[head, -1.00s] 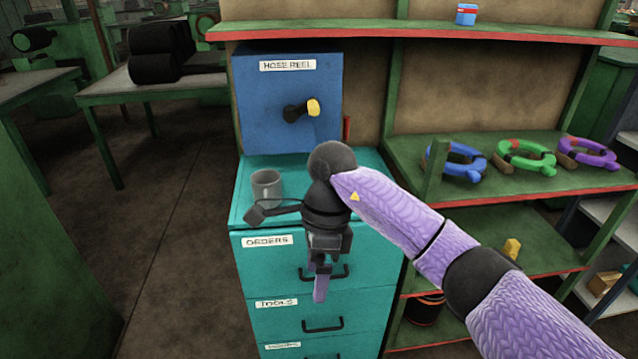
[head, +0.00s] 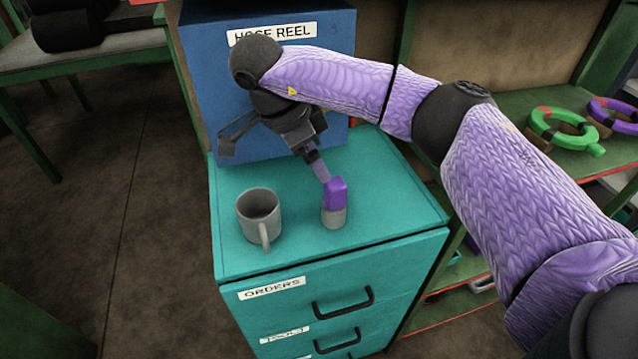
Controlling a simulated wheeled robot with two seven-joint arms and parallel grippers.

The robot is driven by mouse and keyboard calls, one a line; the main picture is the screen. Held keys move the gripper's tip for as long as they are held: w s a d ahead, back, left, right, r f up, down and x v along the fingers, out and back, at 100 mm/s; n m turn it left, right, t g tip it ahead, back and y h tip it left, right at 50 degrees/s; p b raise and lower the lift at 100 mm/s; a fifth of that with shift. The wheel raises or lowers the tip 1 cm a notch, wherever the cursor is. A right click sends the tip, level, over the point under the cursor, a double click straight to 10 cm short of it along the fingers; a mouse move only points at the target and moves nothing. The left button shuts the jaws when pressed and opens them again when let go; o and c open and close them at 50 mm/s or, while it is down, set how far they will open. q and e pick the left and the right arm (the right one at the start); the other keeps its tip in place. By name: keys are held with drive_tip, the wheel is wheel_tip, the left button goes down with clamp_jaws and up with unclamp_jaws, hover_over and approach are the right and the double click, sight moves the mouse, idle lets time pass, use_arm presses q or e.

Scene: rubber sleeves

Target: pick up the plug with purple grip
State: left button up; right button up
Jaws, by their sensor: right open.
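The plug with purple grip (head: 336,193) stands upright on the teal cabinet top (head: 385,200), with a purple block above a grey base. My right gripper (head: 319,168) comes in from behind and above it, pointing down toward the purple grip. The gripper is open. Its visible fingertip is at or very near the top of the grip; I cannot tell whether they touch. One finger is largely hidden. My left gripper is not in view.
A grey mug (head: 260,215) stands left of the plug, close by. A blue box labelled HOSE REEL (head: 210,75) stands behind, partly covered by my arm. Coloured rings (head: 562,128) lie on the shelf at right. The cabinet top right of the plug is clear.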

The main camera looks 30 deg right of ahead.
sight(334, 182)
drive_tip(key=x, duration=0.3)
drive_tip(key=b+x, duration=0.1)
drive_tip(key=x, duration=0.2)
drive_tip(key=s+b+x, duration=0.1)
drive_tip(key=x, duration=0.3)
drive_tip(key=shift+d+r, duration=0.15)
drive_tip(key=shift+d, duration=0.05)
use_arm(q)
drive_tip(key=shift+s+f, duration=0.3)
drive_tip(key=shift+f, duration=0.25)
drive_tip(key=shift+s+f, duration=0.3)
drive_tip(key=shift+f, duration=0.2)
use_arm(e)
drive_tip(key=shift+w, duration=0.1)
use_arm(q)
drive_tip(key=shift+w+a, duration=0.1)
use_arm(e)
drive_tip(key=shift+r, duration=0.1)
clamp_jaws()
